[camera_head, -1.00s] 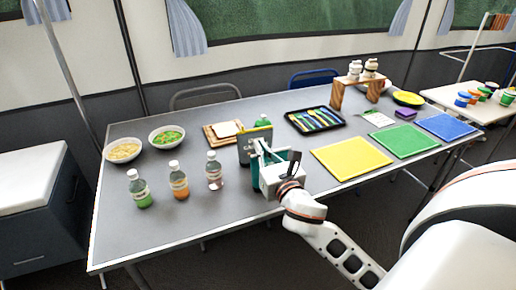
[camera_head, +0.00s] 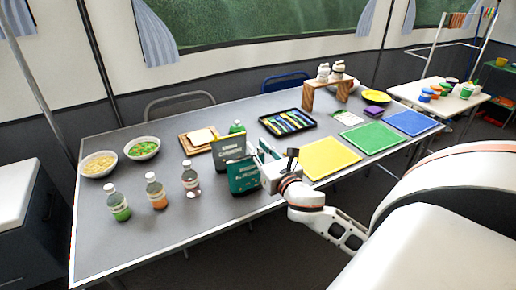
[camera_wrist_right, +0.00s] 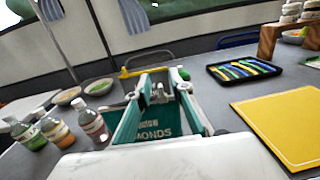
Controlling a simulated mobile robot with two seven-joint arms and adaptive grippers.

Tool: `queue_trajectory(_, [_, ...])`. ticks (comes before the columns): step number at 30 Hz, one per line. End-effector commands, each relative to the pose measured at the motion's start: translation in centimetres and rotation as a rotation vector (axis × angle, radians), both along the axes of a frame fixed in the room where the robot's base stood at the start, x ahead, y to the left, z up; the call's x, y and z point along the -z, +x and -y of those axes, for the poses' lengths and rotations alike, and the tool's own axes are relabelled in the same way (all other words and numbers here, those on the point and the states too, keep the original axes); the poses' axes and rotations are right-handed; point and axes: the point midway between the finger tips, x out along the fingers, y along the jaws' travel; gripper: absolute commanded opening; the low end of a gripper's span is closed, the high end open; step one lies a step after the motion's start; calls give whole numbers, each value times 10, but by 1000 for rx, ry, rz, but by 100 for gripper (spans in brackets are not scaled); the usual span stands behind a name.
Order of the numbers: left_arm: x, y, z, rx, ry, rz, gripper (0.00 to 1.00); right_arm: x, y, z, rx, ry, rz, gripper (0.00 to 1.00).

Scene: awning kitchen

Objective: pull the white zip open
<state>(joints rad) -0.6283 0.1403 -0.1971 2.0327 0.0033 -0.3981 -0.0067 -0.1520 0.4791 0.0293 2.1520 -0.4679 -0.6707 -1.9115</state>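A dark green packet (camera_head: 243,176) with pale lettering stands near the table's front edge. In the wrist view its front (camera_wrist_right: 158,127) shows letters ending in "MONDS". My right gripper (camera_head: 256,153) is at the packet's upper right in the head view. In the wrist view its two teal fingers (camera_wrist_right: 161,84) stand apart, with the packet showing between and beyond them. Small whitish parts show between the fingers, but I cannot tell whether one is the white zip. The zip itself is not clearly visible. My left gripper is out of view.
A grey-green box (camera_head: 228,146) stands just behind the packet. Several bottles, among them a pink one (camera_head: 191,181), stand to the left. A yellow board (camera_head: 330,158) and a green board (camera_head: 372,138) lie to the right. A black tray (camera_head: 287,123) lies behind.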

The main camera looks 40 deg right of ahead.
Motion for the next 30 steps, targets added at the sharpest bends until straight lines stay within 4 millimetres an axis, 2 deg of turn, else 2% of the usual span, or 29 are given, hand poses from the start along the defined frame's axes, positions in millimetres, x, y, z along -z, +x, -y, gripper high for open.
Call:
queue_trajectory(8, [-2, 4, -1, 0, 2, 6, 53, 1, -7, -2, -1, 1, -2, 22])
queue_trajectory(11, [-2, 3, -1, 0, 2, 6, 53, 1, -19, -6, -2, 1, -3, 22])
queue_trajectory(24, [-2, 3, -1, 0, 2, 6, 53, 1, -94, -26, 1, 2, -3, 22])
queue_trajectory(30, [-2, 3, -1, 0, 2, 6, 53, 0, -112, -31, 0, 2, 0, 22])
